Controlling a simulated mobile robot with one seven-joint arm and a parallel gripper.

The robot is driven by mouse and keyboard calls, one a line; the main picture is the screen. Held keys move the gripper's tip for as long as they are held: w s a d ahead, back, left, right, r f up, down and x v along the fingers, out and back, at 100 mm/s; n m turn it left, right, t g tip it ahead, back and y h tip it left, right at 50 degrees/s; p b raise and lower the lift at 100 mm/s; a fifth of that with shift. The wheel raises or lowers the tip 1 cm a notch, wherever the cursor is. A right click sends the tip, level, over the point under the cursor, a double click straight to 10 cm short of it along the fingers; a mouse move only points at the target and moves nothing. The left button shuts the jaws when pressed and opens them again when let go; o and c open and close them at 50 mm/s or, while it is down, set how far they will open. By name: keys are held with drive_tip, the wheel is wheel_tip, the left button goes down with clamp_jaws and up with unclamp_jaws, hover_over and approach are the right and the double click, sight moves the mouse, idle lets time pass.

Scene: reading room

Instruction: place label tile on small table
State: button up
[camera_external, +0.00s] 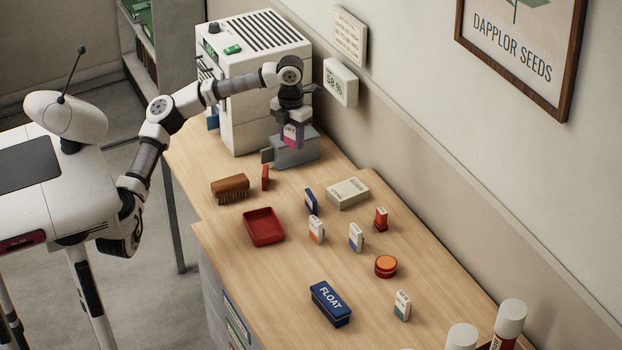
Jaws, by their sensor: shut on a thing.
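My gripper (291,122) points down at the back of the wooden table, in front of the white machine. It is shut on a small label tile (291,138) with a purple and pink face and a white part with small lettering. The tile is upright, just above or at a grey block-like holder (296,152); I cannot tell whether they touch. The wooden tabletop (285,270) spreads below. I cannot tell whether it is the small table; no separate small table is plain in view.
Several small upright tiles stand mid-table, including an orange-based one (316,230). A brush (230,187), red tray (264,226), pale box (348,193), orange round tin (385,266) and blue FLOAT box (330,303) lie around. The white machine (262,60) and wall bound the back.

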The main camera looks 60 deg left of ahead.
drive_tip(key=a+n, duration=0.2)
drive_tip(key=a, duration=1.3)
drive_tip(key=n+p, duration=0.1)
drive_tip(key=n, duration=0.1)
hover_over(233, 173)
wheel_tip(233, 173, down, 28)
drive_tip(key=p, duration=0.3)
drive_tip(key=shift+d+f, duration=0.1)
drive_tip(key=shift+f, duration=0.1)
drive_tip(key=shift+f, duration=0.1)
drive_tip(key=shift+f, duration=0.15)
drive_tip(key=o, duration=1)
wheel_tip(233, 173, up, 12)
drive_tip(key=shift+r+b, duration=0.25)
drive_tip(key=shift+b, duration=0.85)
